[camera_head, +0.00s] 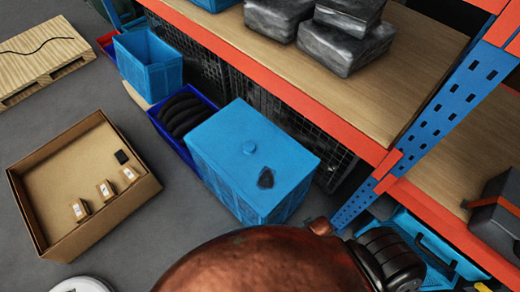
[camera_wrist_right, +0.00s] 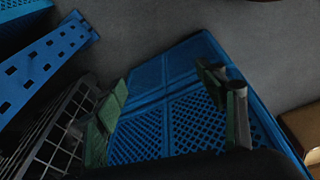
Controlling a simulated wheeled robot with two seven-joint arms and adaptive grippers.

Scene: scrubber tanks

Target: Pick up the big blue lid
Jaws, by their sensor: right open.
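The big blue lid (camera_head: 235,135) lies flat on a large blue crate (camera_head: 225,190) beside the shelf in the head view. My left gripper is in neither view.
The orange-edged shelf (camera_head: 330,120) and its blue post (camera_head: 450,100) stand right of the lid. A dark blue bin (camera_head: 165,140) of black items and an open blue crate (camera_head: 150,65) are at its upper left. A cardboard box (camera_head: 95,180) is on the floor at left.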

